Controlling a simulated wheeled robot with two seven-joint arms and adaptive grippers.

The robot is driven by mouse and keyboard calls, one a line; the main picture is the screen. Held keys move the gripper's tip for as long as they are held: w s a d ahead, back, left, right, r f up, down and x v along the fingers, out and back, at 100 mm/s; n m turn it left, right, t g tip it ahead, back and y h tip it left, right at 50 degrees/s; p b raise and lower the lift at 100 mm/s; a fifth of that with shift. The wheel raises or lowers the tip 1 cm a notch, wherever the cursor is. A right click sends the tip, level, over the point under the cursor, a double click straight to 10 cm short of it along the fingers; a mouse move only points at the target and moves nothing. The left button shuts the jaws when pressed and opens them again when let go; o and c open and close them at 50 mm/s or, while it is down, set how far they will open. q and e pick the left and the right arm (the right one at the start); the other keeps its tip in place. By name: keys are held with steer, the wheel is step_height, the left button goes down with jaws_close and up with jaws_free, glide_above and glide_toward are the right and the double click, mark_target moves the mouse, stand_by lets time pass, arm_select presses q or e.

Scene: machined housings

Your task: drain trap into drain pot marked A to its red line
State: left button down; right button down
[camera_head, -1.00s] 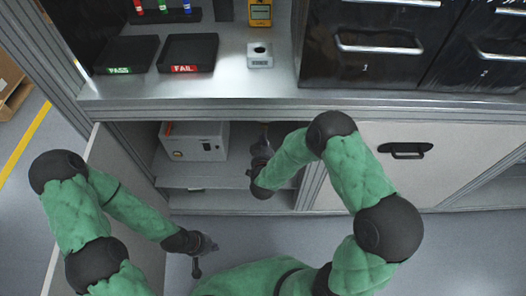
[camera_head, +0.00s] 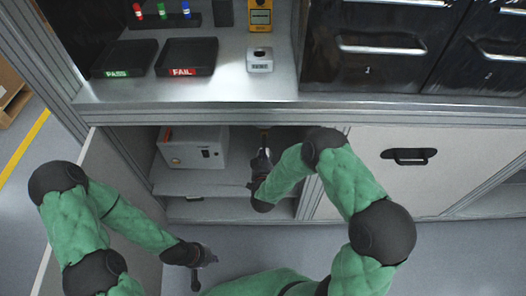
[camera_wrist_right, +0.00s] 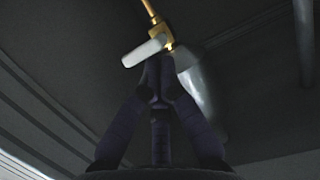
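In the right wrist view, a brass fitting (camera_wrist_right: 166,36) with a pale lever (camera_wrist_right: 143,52) hangs from a thin brass pipe. A translucent, tapered part (camera_wrist_right: 194,84), perhaps the trap's bowl, is below it and to the right. My right gripper (camera_wrist_right: 160,70) has its fingertips together just below the lever; whether they touch it is unclear. In the head view my right gripper (camera_head: 261,160) is inside the open cupboard, with a small brass piece above it. My left gripper (camera_head: 207,257) is low, outside the cupboard; its fingers are unclear. No pot marked A or red line is distinguishable.
A white box (camera_head: 190,150) stands on the cupboard's shelf (camera_head: 200,182), left of my right gripper. The open cupboard door (camera_head: 95,190) is at the left. The bench top (camera_head: 215,88) above holds PASS (camera_head: 125,60) and FAIL (camera_head: 187,57) trays.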

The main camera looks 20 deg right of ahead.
step_height(320, 180, down, 2)
steer(key=shift+s+f, duration=0.1)
arm_select(q)
steer(key=shift+r, duration=0.1)
stand_by(3.2)
